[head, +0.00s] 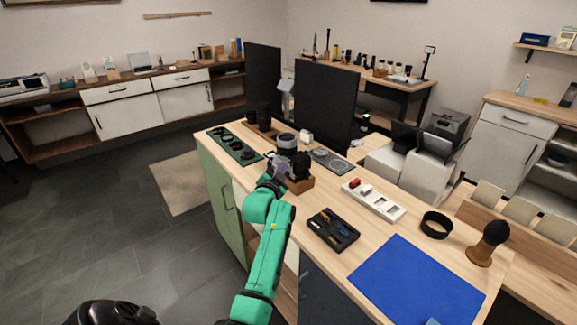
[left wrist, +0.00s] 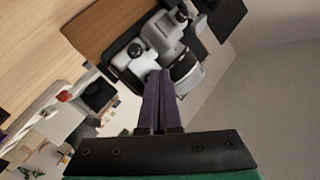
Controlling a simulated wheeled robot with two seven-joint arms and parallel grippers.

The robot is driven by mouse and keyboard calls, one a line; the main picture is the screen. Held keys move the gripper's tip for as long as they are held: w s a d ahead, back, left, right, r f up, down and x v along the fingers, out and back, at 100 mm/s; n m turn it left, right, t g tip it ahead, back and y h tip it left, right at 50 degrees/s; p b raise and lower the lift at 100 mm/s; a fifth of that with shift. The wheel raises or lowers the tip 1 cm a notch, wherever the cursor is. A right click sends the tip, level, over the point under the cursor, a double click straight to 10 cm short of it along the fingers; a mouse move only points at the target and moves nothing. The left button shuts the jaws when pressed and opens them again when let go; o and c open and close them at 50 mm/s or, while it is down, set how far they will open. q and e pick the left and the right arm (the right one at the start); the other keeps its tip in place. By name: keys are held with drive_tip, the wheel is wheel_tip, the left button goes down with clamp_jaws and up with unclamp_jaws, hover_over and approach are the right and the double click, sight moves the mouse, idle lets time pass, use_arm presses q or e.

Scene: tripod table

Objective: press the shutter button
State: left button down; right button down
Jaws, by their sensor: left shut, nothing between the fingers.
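A camera stands on a wooden block (head: 301,183) on the workbench in the head view. Its pale round lens (head: 287,141) points up and to the back. My left gripper (head: 284,168) is at the camera, and its wrist hides part of the body. In the left wrist view the camera body (left wrist: 134,62) is grey and black, with dark knobs on top. My left gripper's purple fingers (left wrist: 160,74) are shut with nothing between them. Their tips overlap the camera body beside the lens (left wrist: 187,72); I cannot tell whether they touch. The shutter button cannot be made out. My right gripper is not in view.
Dark upright panels (head: 326,104) stand behind the camera. A green tray (head: 235,145) lies left of it. A black tool tray (head: 333,230), a white power strip (head: 373,200) and a blue mat (head: 418,282) lie to the right. Bare bench top lies between them.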

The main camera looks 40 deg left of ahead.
use_arm(q)
drive_tip(key=shift+s+a+p, duration=0.15)
drive_tip(key=shift+s+p, duration=0.25)
drive_tip(key=shift+s, duration=0.2)
drive_tip(key=s+p, duration=0.1)
drive_tip(key=s, duration=0.1)
drive_tip(key=s+a+p, duration=0.1)
drive_tip(key=s+p, duration=0.1)
drive_tip(key=shift+s+a, duration=0.2)
drive_tip(key=shift+s, duration=0.2)
idle(0.4)
